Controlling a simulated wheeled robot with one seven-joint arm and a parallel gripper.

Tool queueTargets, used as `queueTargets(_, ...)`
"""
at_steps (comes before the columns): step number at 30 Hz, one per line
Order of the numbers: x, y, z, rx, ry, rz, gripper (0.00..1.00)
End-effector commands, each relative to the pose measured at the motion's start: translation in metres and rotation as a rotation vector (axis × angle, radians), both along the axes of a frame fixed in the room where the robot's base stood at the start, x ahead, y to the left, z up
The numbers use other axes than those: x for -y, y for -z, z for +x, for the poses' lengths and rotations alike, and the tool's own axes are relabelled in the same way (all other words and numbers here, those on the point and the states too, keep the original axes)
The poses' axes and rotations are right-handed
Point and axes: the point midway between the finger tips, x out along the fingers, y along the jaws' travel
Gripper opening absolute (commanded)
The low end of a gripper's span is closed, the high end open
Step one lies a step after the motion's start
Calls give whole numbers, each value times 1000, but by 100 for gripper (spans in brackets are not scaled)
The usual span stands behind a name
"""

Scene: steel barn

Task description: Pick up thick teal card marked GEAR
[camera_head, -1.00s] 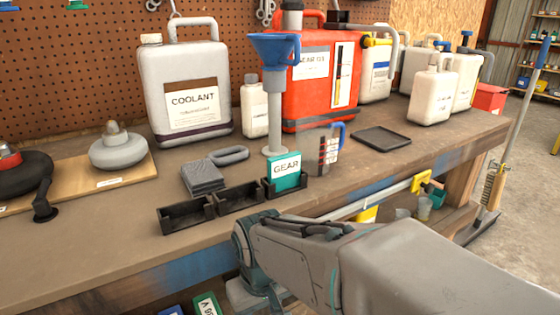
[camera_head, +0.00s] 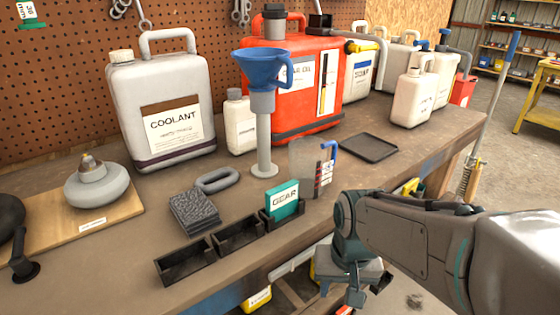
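The thick teal card marked GEAR (camera_head: 283,202) stands upright in the rightmost slot of a row of black card holders (camera_head: 238,237) near the bench's front edge. Its white label faces me. My gripper (camera_head: 366,292) hangs at the end of my grey arm, in front of the bench edge and below the bench top. It is to the right of the card, lower and apart from it. Its fingers are small and partly hidden, so I cannot tell if they are open or shut.
A blue funnel on a grey stand (camera_head: 264,110) rises close behind the card. A clear measuring jug (camera_head: 310,165) stands right of it. A dark sponge-like block (camera_head: 194,212) lies left. The COOLANT jug (camera_head: 165,110) and red can (camera_head: 310,85) stand behind. A black tray (camera_head: 368,147) lies right.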

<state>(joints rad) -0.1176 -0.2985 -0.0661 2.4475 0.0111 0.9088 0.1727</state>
Motion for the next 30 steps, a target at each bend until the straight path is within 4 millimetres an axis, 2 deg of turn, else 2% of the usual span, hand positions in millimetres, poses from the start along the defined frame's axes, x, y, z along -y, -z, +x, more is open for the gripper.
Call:
queueTargets(1,-3,-32,4,-6,25,7,38)
queueTargets(6,-12,-81,18,-24,133,26,38)
queueTargets(17,-39,-177,50,-67,385,45,38)
queueTargets(24,-64,-239,73,-91,586,34,38)
queueTargets(30,-83,-279,89,-96,739,17,38)
